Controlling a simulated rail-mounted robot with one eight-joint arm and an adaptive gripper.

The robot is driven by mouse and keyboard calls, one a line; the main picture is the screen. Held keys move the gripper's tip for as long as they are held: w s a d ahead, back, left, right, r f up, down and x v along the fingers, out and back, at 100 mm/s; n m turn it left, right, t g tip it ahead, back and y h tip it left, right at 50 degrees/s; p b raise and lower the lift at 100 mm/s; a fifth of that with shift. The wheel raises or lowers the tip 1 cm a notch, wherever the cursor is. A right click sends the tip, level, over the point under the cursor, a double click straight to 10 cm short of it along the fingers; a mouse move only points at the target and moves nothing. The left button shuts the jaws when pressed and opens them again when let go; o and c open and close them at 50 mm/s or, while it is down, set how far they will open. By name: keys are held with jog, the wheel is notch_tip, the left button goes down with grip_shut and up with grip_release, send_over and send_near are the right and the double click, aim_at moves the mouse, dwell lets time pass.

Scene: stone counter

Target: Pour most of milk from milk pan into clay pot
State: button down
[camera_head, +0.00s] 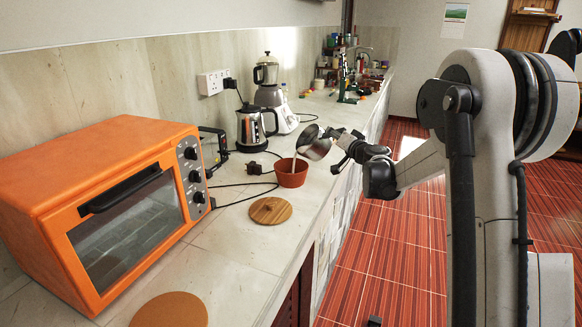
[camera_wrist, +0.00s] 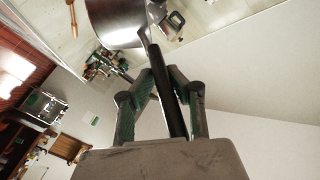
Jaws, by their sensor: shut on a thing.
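The steel milk pan (camera_head: 313,143) is tilted to the left above the clay pot in the head view. A white stream of milk (camera_head: 295,162) runs from its rim down into the clay pot. The reddish-brown clay pot (camera_head: 291,175) stands upright on the counter; its inside is mostly hidden. My gripper (camera_head: 345,142) is shut on the pan's handle, to the right of the pot. In the wrist view the dark handle (camera_wrist: 172,88) lies between the fingers of my gripper (camera_wrist: 160,95), and the pan (camera_wrist: 116,22) shows at the top.
A round wooden lid (camera_head: 270,210) lies in front of the pot. An orange oven (camera_head: 110,200) stands at left. A steel kettle (camera_head: 251,128) and a blender (camera_head: 268,90) stand behind. Black cables (camera_head: 240,185) lie left of the pot. The counter's right edge is close to the pot.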

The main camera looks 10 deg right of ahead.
jog(key=shift+s+a+f+n+p, duration=0.1)
jog(key=shift+a+n+p, duration=0.2)
jog(key=shift+a+n, duration=0.35)
jog(key=shift+s+a+f+n+p, duration=0.1)
jog(key=shift+a+n+p, duration=0.2)
jog(key=shift+a+n, duration=0.3)
dwell(2.0)
jog(key=shift+a+f+n+p, duration=0.2)
jog(key=shift+a+n, duration=0.2)
jog(key=shift+a, duration=0.15)
jog(key=shift+a+f+n+p, duration=0.15)
jog(key=shift+a+n, duration=0.2)
jog(key=shift+a, duration=0.2)
dwell(1.1)
jog(key=shift+s+a+r+n+h+p, duration=0.15)
jog(key=shift+a+n+p, duration=0.25)
jog(key=shift+a, duration=0.45)
jog(key=shift+a+r+n+h+p, duration=0.1)
jog(key=shift+a+n+h+p, duration=0.25)
jog(key=shift+a, duration=0.45)
jog(key=shift+s+a+n, duration=0.1)
jog(key=shift+a+n, duration=0.35)
jog(key=shift+a, duration=0.05)
dwell(0.4)
